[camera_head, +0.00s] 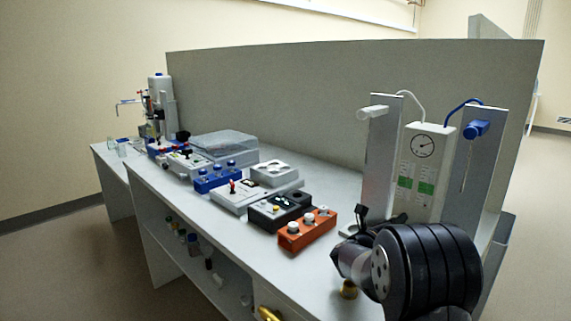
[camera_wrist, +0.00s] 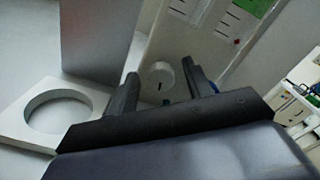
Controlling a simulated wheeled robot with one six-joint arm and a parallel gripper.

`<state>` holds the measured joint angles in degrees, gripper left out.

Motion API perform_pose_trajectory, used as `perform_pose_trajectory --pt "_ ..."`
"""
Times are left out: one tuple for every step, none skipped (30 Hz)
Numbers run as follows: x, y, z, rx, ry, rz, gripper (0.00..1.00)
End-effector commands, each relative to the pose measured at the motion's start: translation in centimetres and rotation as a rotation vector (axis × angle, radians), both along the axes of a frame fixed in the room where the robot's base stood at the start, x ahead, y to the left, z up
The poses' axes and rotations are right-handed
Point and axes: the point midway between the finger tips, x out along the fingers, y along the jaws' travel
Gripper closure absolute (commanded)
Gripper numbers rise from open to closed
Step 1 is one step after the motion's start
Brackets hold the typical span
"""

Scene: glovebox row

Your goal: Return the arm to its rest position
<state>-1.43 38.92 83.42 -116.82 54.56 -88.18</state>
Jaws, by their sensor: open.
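My gripper (camera_head: 378,216) is at the right front of the bench in the head view, just in front of the foot of the gauge panel. Part of it is hidden behind my dark wrist. In the wrist view its two black fingers (camera_wrist: 163,86) stand apart with nothing held between them. A round white knob (camera_wrist: 163,77) on the panel shows between the fingers, beyond them; I cannot tell how far.
The white gauge panel (camera_head: 423,170) stands between two grey posts (camera_head: 384,135). A white block with a round hole (camera_wrist: 22,128) lies left of the fingers. An orange box (camera_head: 307,233) and a black box (camera_head: 270,213) sit on the bench (camera_head: 215,232). A tall partition (camera_head: 290,95) runs behind.

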Motion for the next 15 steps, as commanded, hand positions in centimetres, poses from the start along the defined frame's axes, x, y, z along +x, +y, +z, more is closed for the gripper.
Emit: perform_pose_trajectory --pt "-0.02 -0.02 -0.42 0.025 -0.027 0.000 0.52" --pt "-0.01 -0.03 -0.43 0.040 -0.042 0.000 0.52" --pt "-0.01 -0.02 -0.46 0.061 -0.062 0.001 0.52" --pt "-0.01 -0.02 -0.46 0.075 -0.076 0.001 0.52" --pt "-0.03 -0.03 -0.44 0.090 -0.093 0.000 0.52" --pt "-0.05 -0.03 -0.42 0.109 -0.112 0.000 0.52" --pt "-0.06 -0.05 -0.43 0.124 -0.127 0.000 0.52" --pt "-0.06 -0.06 -0.44 0.140 -0.142 -0.001 0.52" --pt "-0.06 -0.06 -0.45 0.159 -0.162 0.000 0.52" --pt "-0.06 -0.05 -0.43 0.174 -0.177 0.000 0.52" --pt "-0.06 -0.06 -0.40 0.188 -0.192 0.001 0.52" --pt "-0.06 -0.06 -0.39 0.209 -0.212 0.000 0.52" --pt "-0.08 -0.08 -0.40 0.224 -0.227 0.000 0.52" --pt "-0.08 -0.08 -0.42 0.239 -0.242 0.000 0.52" --pt "-0.09 -0.08 -0.43 0.258 -0.261 0.000 0.52"
